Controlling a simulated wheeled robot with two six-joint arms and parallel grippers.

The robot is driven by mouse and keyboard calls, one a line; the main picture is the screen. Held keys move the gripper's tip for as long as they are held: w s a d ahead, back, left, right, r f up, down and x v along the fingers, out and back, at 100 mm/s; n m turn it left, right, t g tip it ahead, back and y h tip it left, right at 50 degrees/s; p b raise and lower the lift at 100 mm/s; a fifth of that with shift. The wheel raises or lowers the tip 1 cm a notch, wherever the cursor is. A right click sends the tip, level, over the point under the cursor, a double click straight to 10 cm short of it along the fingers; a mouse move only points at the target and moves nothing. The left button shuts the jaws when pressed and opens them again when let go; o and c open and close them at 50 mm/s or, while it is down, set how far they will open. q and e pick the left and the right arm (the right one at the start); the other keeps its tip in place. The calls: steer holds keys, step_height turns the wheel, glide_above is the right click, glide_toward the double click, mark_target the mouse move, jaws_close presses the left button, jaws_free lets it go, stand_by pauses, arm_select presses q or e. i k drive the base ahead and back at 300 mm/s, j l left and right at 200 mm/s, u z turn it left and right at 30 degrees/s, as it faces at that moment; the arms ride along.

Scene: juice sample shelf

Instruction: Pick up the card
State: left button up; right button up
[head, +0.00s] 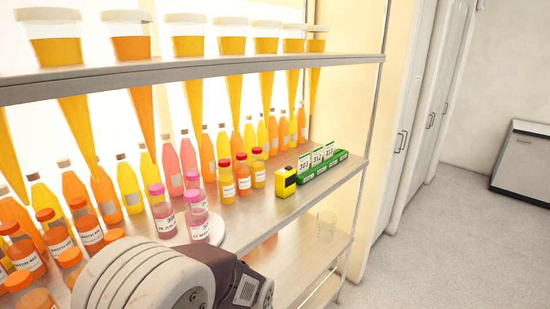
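Several small white cards with green edges stand upright in a green holder (322,175) at the right end of the middle shelf. The front card (304,163) appears to read 303. The card behind it (317,156) appears to read 312, and the far card (328,151) appears to read 313. A grey arm link of mine reaches in at the bottom centre, in front of the shelf. No gripper fingers show, so I cannot see whether either gripper is open or shut.
A yellow device (285,182) stands left of the holder. Red-capped jars (243,175) and pink-capped jars (162,211) stand further left, with bottles behind. A clear beaker (326,226) is on the lower shelf. A metal post (372,125) rises at the shelf's right end.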

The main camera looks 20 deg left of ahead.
mark_target(304, 160)
steer(key=i+l+u, duration=0.2)
steer(key=u, duration=0.3)
steer(key=i+l+u, duration=0.6)
steer(key=l+u, duration=0.15)
steer(key=u, duration=0.2)
steer(key=i+l+u, duration=0.1)
steer(key=l+u, duration=0.9)
